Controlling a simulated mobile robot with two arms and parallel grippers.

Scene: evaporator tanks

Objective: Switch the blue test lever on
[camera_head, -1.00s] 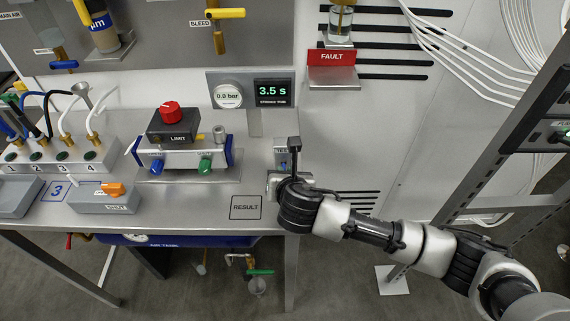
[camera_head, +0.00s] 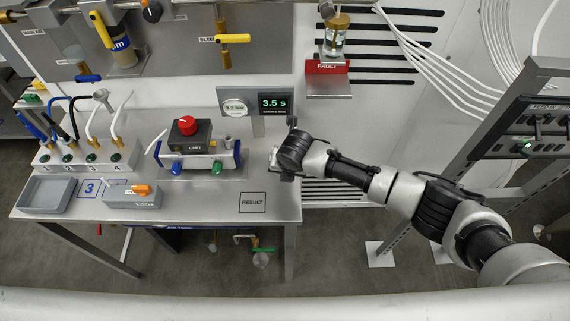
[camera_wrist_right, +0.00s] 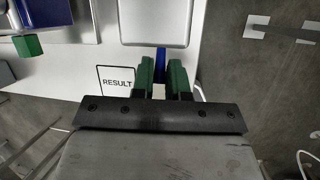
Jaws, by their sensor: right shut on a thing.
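The blue test lever (camera_wrist_right: 160,60) shows in the right wrist view as a narrow blue strip between the two green fingers of my right gripper (camera_wrist_right: 162,76). The fingers are closed on it. The lever reaches toward a pale grey box (camera_wrist_right: 155,22) at the top of that view. In the head view my right wrist covers the bench's right end, hiding the lever and fingertips. The lever's exact angle is hard to tell. My left gripper is not in view.
The RESULT square (camera_head: 252,203) on the bench is empty. A block with a red LIMIT knob (camera_head: 188,126) and blue and green handles stands left of my arm. Behind are a gauge (camera_head: 235,107) and a 3.5 s display (camera_head: 272,103). A rack (camera_head: 480,140) stands right.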

